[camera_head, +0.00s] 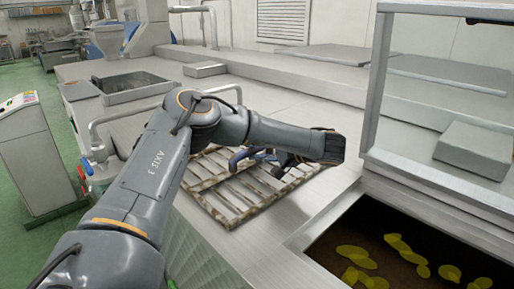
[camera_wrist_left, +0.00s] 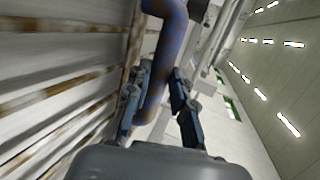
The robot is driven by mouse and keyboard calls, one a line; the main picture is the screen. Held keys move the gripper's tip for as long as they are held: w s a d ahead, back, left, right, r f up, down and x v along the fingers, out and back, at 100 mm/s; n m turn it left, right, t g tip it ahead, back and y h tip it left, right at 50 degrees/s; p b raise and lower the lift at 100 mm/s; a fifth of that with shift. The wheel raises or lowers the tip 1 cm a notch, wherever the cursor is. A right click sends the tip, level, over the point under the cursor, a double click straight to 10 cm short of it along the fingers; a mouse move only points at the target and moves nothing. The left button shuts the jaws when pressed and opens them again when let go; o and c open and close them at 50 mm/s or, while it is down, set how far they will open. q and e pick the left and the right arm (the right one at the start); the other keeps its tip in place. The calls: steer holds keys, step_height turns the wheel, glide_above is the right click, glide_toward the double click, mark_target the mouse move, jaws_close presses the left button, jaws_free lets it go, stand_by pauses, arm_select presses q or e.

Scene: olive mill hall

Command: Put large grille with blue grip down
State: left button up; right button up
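The large grille (camera_head: 222,187), a worn slatted metal panel with rusty edges, appears flat on the steel counter, left of a dark opening; I cannot tell whether it fully touches the counter. Its blue grip (camera_head: 238,157) stands up from it, partly hidden by my left gripper (camera_head: 279,164). In the left wrist view the grip (camera_wrist_left: 168,50) is a thick blue, rust-stained tube running between my left gripper's fingertips (camera_wrist_left: 162,72), which sit close on both sides of it. The grille's slats (camera_wrist_left: 50,100) fill the left of that view. My right gripper is not in view.
The rectangular opening (camera_head: 345,215) at the lower right has a dark bottom with yellow-green patches. A metal frame (camera_head: 372,100) rises beside it. A raised steel ledge (camera_head: 300,75) runs behind the counter. A bent pipe (camera_head: 97,140) and sunken basin (camera_head: 130,86) lie left.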

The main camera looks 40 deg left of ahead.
arm_select(q)
steer(key=o, duration=0.4)
steer(key=shift+r, duration=0.1)
steer(key=shift+c, duration=0.2)
steer(key=shift+s+d, duration=0.1)
steer(key=shift+s, duration=0.05)
steer(key=shift+d, duration=0.35)
steer(key=b+v, duration=0.4)
steer(key=v, duration=0.6)
steer(key=shift+d+r, duration=0.15)
steer(key=shift+d, duration=0.15)
steer(key=shift+d+r, duration=0.2)
steer(key=shift+d, duration=0.05)
steer(key=shift+f, duration=0.1)
